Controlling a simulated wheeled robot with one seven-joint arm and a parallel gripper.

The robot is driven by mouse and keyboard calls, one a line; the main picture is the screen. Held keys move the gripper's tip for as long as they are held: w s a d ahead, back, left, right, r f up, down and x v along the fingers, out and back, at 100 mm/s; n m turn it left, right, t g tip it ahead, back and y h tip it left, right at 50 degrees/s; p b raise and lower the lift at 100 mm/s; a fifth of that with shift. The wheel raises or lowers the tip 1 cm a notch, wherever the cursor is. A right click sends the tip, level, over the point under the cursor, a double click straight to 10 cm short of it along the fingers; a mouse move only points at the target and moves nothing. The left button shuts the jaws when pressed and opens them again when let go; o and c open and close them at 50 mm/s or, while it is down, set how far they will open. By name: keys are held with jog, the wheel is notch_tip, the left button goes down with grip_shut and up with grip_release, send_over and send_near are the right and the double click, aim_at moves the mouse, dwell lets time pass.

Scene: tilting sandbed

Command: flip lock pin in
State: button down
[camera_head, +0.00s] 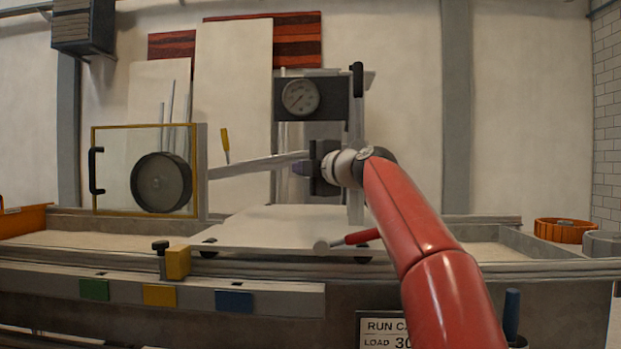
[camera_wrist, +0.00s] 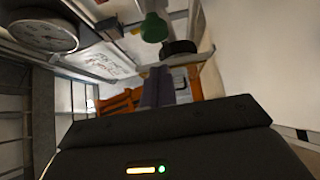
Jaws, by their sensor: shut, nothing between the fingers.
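I cannot tell for certain which part is the lock pin. Candidates are a small yellow handle (camera_head: 225,145) upright above the grey lever bar (camera_head: 260,165), a black-knobbed yellow block (camera_head: 178,262) on the front rail, and a red handle with a grey end (camera_head: 350,239) at the carriage's front. My gripper (camera_head: 299,168) is in front of the machine's upright, near the bar's right end. I cannot tell whether it touches the bar.
A dial gauge (camera_head: 300,97) is above my gripper. A yellow-framed clear guard (camera_head: 110,130) with a black wheel (camera_head: 161,182) stands left. The pale carriage plate (camera_head: 270,228) lies below, clear on top. An orange ring-shaped tub (camera_head: 563,231) is at right.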

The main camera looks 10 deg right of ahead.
jog(key=b+v, duration=0.4)
jog(key=v, duration=0.6)
jog(key=shift+s, duration=0.2)
jog(key=s+a+f+m+g+h+p, duration=0.2)
jog(key=s+a+f+m, duration=0.15)
jog(key=f+m, duration=0.2)
jog(key=s+a+f+m+g+h+p, duration=0.25)
jog(key=a+f+m, duration=0.2)
jog(key=f, duration=0.25)
jog(key=s+d+f+m+g+h+p, duration=0.1)
jog(key=s+f+m, duration=0.5)
jog(key=s+f, duration=0.7)
jog(key=s+d+f+m+g+h+p, duration=0.2)
jog(key=s+f+m+g, duration=0.3)
jog(key=s+f, duration=0.7)
notch_tip(320, 180, down, 2)
jog(key=shift+s+d+f+m+p, duration=0.1)
jog(key=shift+s+d+m+p, duration=0.3)
jog(key=shift+m+p, duration=0.55)
jog(key=shift+w, duration=0.15)
